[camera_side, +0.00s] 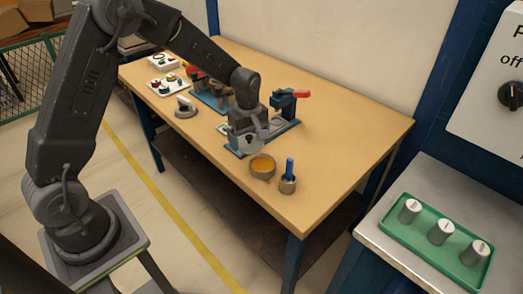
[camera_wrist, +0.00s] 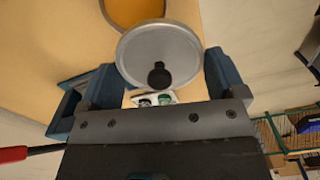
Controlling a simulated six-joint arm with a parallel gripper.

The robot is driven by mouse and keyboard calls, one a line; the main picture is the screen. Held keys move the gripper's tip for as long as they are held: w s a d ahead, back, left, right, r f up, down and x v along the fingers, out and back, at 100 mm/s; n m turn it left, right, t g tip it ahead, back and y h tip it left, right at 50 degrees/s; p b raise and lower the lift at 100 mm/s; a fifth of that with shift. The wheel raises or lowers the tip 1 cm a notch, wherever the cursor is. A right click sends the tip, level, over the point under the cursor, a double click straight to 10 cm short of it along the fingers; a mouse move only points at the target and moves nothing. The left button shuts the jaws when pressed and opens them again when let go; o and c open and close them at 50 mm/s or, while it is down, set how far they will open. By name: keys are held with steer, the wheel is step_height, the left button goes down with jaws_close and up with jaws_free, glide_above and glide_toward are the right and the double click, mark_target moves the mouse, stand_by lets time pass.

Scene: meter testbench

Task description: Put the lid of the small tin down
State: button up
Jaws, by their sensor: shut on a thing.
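The lid is a round grey metal disc with a black knob (camera_wrist: 160,42). In the wrist view it sits between the fingers of my gripper (camera_wrist: 158,78), which is shut on it. In the side view my gripper (camera_side: 247,138) holds the lid (camera_side: 254,147) above the table, just behind the small tin (camera_side: 262,173). The tin is open, with orange contents, and stands near the table's front edge. In the wrist view the lid covers part of the tin's orange opening (camera_wrist: 132,10). The exact height of the lid over the table is hard to tell.
A small pot with a blue-handled tool (camera_side: 288,184) stands right of the tin. A blue fixture with a red-handled clamp (camera_side: 288,100) is behind my gripper. A grey-based object (camera_side: 186,111) and a white tray (camera_side: 168,87) lie left. The table's right part (camera_side: 350,140) is clear.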

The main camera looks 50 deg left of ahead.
steer(key=s+a+r, duration=0.3)
steer(key=a+r, duration=0.1)
steer(key=a, duration=0.2)
glide_above(303, 164)
steer(key=f, duration=0.8)
steer(key=shift+a+f, duration=0.3)
steer(key=shift+f, duration=0.05)
steer(key=shift+d+f, duration=0.2)
steer(key=shift+f, duration=1.9)
steer(key=shift+f, duration=0.2)
steer(key=o, duration=0.6)
